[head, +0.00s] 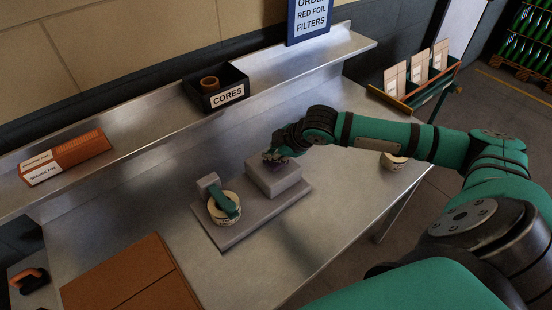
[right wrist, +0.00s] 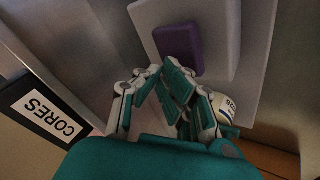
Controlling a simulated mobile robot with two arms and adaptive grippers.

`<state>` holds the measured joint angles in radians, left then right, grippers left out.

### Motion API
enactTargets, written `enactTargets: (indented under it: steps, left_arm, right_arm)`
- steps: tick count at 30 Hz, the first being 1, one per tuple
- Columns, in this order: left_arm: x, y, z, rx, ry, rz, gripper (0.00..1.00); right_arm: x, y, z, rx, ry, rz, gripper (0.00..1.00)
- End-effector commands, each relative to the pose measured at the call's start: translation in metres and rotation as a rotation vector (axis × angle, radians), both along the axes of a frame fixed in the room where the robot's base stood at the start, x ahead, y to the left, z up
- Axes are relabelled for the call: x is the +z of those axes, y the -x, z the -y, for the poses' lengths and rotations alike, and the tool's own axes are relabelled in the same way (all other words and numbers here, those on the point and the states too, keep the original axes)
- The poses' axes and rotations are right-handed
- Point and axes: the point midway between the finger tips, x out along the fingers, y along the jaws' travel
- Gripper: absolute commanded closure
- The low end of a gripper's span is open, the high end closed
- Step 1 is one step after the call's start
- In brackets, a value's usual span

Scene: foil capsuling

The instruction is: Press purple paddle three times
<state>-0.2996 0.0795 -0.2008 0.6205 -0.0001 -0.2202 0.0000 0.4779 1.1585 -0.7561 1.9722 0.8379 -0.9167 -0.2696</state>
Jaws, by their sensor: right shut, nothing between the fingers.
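The purple paddle (right wrist: 180,50) shows in the right wrist view as a dark purple pad on top of a grey block. The block (head: 276,182) stands on a grey base plate (head: 236,237) on the metal bench. My right gripper (head: 272,155) is over the block's top in the head view and hides most of the paddle there. In the right wrist view my right gripper (right wrist: 162,70) is shut and empty, its fingertips at the paddle's near edge. I cannot tell whether they touch it. My left gripper is not in view.
A tape roll (head: 225,209) in a holder sits on the same plate, left of the block. A black CORES bin (head: 215,87) and an orange box (head: 66,158) stand on the ledge. Another roll (head: 394,162) lies at the right edge.

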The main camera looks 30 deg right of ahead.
Motion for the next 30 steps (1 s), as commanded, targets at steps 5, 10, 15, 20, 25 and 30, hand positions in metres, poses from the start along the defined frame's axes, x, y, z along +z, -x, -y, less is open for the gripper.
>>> enactTargets:
  steps: [5, 10, 15, 20, 25, 30]
  left_arm:
    - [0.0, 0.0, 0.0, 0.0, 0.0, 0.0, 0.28]
    - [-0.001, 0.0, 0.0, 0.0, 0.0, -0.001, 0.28]
    - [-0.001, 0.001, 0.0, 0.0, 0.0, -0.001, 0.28]
    - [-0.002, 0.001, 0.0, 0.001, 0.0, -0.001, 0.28]
    - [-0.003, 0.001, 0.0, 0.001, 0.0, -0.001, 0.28]
    - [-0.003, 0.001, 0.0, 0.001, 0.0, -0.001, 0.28]
  right_arm:
    - [0.0, 0.0, 0.0, 0.0, 0.0, 0.0, 1.0]
    - [-0.002, 0.0, 0.0, 0.0, 0.0, 0.0, 1.0]
    - [-0.004, 0.0, 0.0, 0.0, 0.0, 0.0, 1.0]
    - [-0.006, 0.0, 0.0, 0.0, 0.0, -0.001, 1.0]
    - [-0.008, 0.0, 0.0, 0.0, 0.0, -0.001, 1.0]
    - [-0.01, 0.0, 0.0, 0.0, -0.001, -0.001, 1.0]
